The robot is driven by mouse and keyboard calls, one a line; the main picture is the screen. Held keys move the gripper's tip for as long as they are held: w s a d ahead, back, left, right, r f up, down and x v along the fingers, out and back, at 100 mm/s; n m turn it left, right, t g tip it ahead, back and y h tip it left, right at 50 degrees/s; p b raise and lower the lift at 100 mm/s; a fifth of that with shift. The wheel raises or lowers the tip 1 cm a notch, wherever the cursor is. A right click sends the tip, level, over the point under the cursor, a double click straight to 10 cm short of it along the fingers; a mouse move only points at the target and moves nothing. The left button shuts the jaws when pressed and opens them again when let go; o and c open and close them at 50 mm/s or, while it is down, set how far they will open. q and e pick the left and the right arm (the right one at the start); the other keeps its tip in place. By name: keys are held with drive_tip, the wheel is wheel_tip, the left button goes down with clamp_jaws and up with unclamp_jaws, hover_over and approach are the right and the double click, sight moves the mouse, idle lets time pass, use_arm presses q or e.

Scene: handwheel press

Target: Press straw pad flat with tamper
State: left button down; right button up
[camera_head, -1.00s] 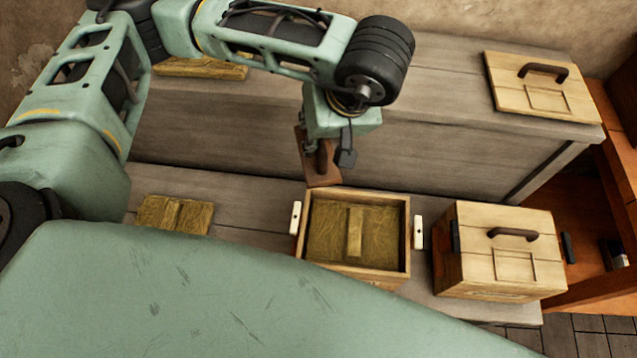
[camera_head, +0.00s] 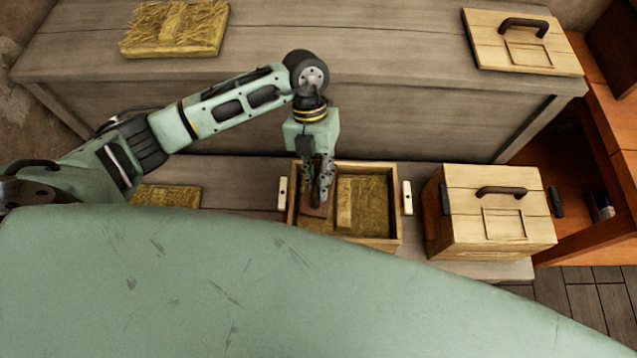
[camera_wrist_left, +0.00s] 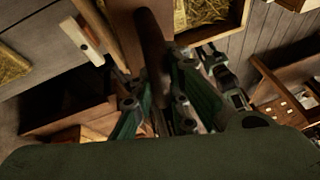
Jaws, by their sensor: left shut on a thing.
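The open wooden crate (camera_head: 398,215) stands on the low bench with the straw pad (camera_head: 362,205) inside it. My left gripper (camera_head: 318,192) reaches down over the crate's left side and is shut on the tamper. The tamper's brown plate (camera_head: 313,210) shows at the left part of the pad, inside the crate walls; I cannot tell whether it touches the straw. In the left wrist view the tamper's dark handle (camera_wrist_left: 152,45) stands between the fingers, and part of the straw (camera_wrist_left: 205,10) shows beyond. My right gripper is not in view.
A closed crate with a handled lid (camera_head: 490,225) stands right of the open crate. Another straw pad (camera_head: 167,196) lies to the left on the bench. A straw pad (camera_head: 175,30) and a loose lid (camera_head: 525,45) lie on the higher bench behind.

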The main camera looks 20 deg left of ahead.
use_arm(q)
drive_tip(key=shift+s+f+n, duration=0.3)
drive_tip(key=shift+f+n, duration=0.2)
drive_tip(key=shift+n, duration=0.1)
drive_tip(key=shift+s+f+n+t+h, duration=0.1)
drive_tip(key=shift+f+n+t+h, duration=0.2)
drive_tip(key=shift+n+h, duration=0.1)
drive_tip(key=shift+d+f+b, duration=0.1)
drive_tip(key=shift+f+b, duration=0.7)
drive_tip(key=shift+f, duration=0.05)
wheel_tip(320, 180, down, 6)
drive_tip(key=b, duration=0.5)
drive_tip(key=shift+r, duration=0.1)
drive_tip(key=shift+f+b, duration=0.55)
drive_tip(key=shift+f, duration=0.25)
drive_tip(key=shift+f, duration=0.25)
drive_tip(key=shift+f, duration=0.15)
